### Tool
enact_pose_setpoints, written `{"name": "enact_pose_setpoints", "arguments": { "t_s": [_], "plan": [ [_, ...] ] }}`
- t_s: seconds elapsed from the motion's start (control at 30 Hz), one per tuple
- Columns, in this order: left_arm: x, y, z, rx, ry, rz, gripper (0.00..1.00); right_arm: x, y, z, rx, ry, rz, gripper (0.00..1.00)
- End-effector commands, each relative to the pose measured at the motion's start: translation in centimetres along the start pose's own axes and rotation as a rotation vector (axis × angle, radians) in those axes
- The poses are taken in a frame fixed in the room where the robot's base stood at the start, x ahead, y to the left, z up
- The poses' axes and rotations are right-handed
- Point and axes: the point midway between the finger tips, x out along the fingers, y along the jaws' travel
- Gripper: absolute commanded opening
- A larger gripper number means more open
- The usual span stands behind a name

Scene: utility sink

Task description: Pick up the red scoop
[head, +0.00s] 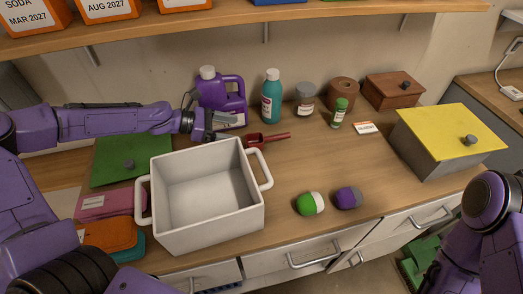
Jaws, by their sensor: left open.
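The red scoop (268,138) lies on the wooden counter behind the white bin's right handle, with its handle pointing right. My left gripper (226,127) is open and empty in the head view. It is just left of the scoop, behind the white bin's back rim, and appears apart from the scoop. My right arm shows at the lower right, but its gripper is out of the picture.
The white bin (247,207) stands in front of the scoop. A purple jug (232,93) and a teal bottle (271,98) stand behind. Two small balls, green-white (310,203) and purple-grey (348,198), lie front right. The counter's middle right is clear.

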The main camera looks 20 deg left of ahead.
Motion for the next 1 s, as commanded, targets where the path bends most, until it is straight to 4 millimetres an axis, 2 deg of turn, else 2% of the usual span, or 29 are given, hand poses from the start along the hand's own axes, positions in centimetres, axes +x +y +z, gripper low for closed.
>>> {"name": "enact_pose_setpoints", "arguments": {
  "t_s": [0.03, 0.2, 0.47, 0.57, 0.8, 1.0],
  "plan": [
    [0.8, 0.0, -1.7, 0.000, 0.000, 0.000, 0.83, 1.8, -0.1, 0.7, 0.000, 0.000, 0.000, 0.69],
    [1.6, 0.0, -2.9, 0.001, 0.001, -0.001, 0.83, 3.0, -0.2, 1.3, 0.000, -0.001, 0.000, 0.69],
    [6.0, 0.0, -2.7, -0.001, 0.003, -0.003, 0.83, 3.8, -0.3, 1.6, 0.000, 0.000, 0.000, 0.69],
    [6.9, 0.0, -2.5, 0.000, 0.002, -0.003, 0.83, 3.7, -0.3, 1.6, 0.000, 0.000, 0.000, 0.69],
    [11.0, 0.0, -2.0, -0.002, 0.002, -0.003, 0.83, 3.6, -0.3, 1.5, 0.000, 0.000, 0.000, 0.69],
    [11.7, 0.0, -1.9, 0.001, 0.000, 0.000, 0.83, 3.6, -0.3, 1.5, 0.000, 0.000, 0.000, 0.69]
  ]
}}
